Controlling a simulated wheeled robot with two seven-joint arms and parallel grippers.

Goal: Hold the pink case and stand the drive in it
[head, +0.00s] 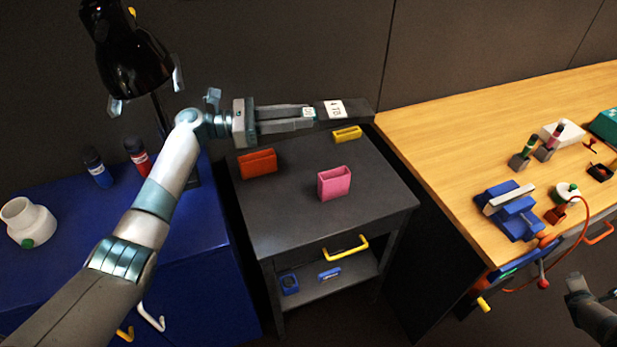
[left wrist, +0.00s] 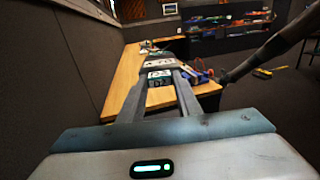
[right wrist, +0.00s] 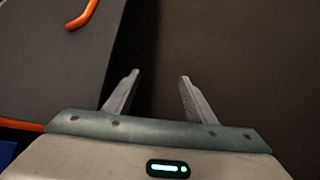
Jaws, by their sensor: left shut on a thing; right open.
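The pink case (head: 334,186) stands upright, open side up, on the dark grey cart top. The drive (head: 350,107) is a dark slab with a white 4TB label. My left gripper (head: 312,118) is shut on one end of the drive and holds it lengthwise above the back of the cart, behind and apart from the pink case. The drive also shows between the fingers in the left wrist view (left wrist: 159,66). My right gripper (right wrist: 158,78) is open and empty in the right wrist view, away from the case; in the head view its arm is at the lower right.
An orange case (head: 257,163) and a yellow case (head: 347,134) stand on the cart (head: 290,215). A wooden bench (head: 450,120) with a blue vise (head: 513,213) is at right. A blue cabinet (head: 80,230) with bottles and a black lamp (head: 125,55) are at left.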

